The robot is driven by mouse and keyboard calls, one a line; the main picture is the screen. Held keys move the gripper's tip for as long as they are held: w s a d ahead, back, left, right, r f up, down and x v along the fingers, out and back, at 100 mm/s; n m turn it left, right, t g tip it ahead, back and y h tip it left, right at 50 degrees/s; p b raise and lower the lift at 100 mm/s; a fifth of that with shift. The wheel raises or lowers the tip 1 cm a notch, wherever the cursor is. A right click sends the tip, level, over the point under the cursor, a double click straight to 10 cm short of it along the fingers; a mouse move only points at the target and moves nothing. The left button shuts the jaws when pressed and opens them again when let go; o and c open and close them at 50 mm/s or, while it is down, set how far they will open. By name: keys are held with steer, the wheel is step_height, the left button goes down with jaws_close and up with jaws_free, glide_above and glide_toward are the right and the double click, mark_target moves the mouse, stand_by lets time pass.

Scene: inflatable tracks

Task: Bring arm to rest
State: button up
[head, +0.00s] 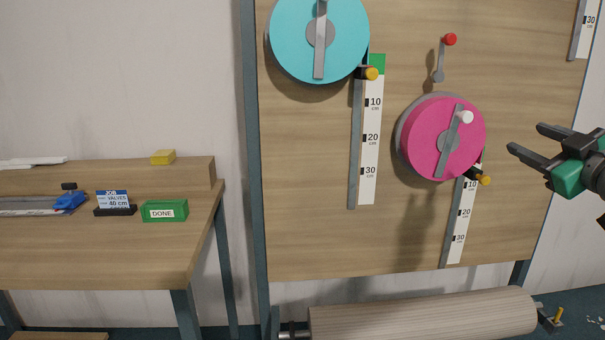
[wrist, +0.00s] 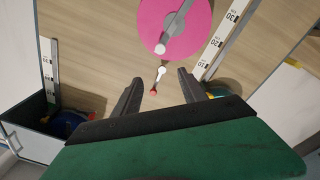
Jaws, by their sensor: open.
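My gripper (head: 526,142) is at the right of the head view, in front of the wooden board's right side. Its two fingers are apart with nothing between them, and they point left toward the board. In the wrist view my gripper (wrist: 158,88) also shows open and empty. The pink wheel (head: 420,140), with a grey crank bar and white knob, is left of my gripper and apart from it. It also shows at the top of the wrist view (wrist: 152,35). A small red-knobbed lever (head: 445,58) is above the pink wheel; in the wrist view it (wrist: 157,82) appears between the fingertips.
A cyan wheel (head: 290,50) is at the board's upper left. Scales (head: 368,185) hang beside the wheels. A beige roll (head: 420,316) lies below the board. At left, a workbench (head: 100,240) carries a job sign (head: 113,199), a green DONE box (head: 178,211) and a yellow block (head: 163,157).

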steer(key=w+a+f+m+g+p, duration=0.2)
steer(key=w+a+f+g+p, duration=0.15)
steer(key=a+p, duration=0.35)
steer(key=w+a+f+m+g+p, duration=0.25)
steer(key=a+f+p, duration=0.2)
steer(key=a, duration=0.45)
steer(key=s+a+f+m+g+p, duration=0.1)
steer(key=s+a+f+g+p, duration=0.3)
steer(key=s, duration=0.6)
steer(key=s+a+f+m+g+p, duration=0.1)
steer(key=s+a+f+g+p, duration=0.4)
steer(key=s+a+f+p, duration=0.3)
steer(key=s+a, duration=0.2)
steer(key=s, duration=0.1)
steer(key=shift+f+m, duration=0.35)
steer(key=shift+w+a, duration=0.1)
steer(key=shift+a, duration=0.05)
